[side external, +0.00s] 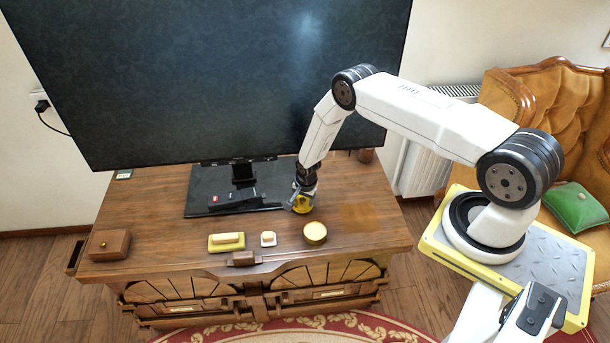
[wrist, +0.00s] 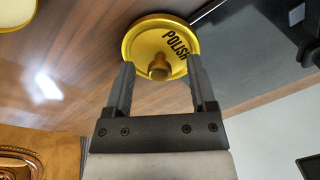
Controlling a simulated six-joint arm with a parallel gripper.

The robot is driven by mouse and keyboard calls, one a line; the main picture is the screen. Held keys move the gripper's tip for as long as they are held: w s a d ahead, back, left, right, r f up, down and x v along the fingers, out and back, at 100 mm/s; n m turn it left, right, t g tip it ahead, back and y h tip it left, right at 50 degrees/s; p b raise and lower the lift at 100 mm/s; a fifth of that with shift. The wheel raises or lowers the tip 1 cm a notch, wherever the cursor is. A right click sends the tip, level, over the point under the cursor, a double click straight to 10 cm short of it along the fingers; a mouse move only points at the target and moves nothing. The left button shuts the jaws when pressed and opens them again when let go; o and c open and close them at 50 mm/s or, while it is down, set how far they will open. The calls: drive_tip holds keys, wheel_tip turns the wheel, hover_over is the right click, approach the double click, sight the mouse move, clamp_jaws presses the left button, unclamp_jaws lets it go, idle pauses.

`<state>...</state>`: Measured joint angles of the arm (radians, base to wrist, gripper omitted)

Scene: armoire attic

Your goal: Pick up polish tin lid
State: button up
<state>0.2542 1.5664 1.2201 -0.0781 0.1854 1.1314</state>
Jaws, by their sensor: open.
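The polish tin lid (wrist: 145,38) is a round yellow disc with a raised rim, a brassy knob (wrist: 159,68) and the dark word POLISH. In the wrist view it lies on the wooden top, knob toward the camera. My gripper (wrist: 159,72) is open, its two dark fingers on either side of the knob, with visible gaps; exact height over the lid is unclear. In the side view the yellow lid (side external: 302,204) shows under my gripper (side external: 299,201), partly hidden by it. A round yellow tin (side external: 315,233) stands nearer the front edge.
A television stands on a black base (side external: 200,198), close left of the lid, with a dark remote-like item (side external: 234,200) on it. A yellow block (side external: 226,242), a small pale block (side external: 268,239) and a wooden box (side external: 109,245) line the front.

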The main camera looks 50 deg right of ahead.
sight(303, 200)
clamp_jaws()
drive_tip(key=shift+r, duration=0.2)
idle(0.3)
wheel_tip(303, 200, up, 10)
drive_tip(key=shift+f, duration=0.15)
idle(0.6)
drive_tip(key=shift+s, duration=0.1)
idle(0.5)
drive_tip(key=s+a+g, duration=0.2)
drive_tip(key=s+a, duration=0.5)
drive_tip(key=s, duration=0.3)
drive_tip(key=shift+f+m, duration=0.3)
drive_tip(key=shift+f, duration=0.05)
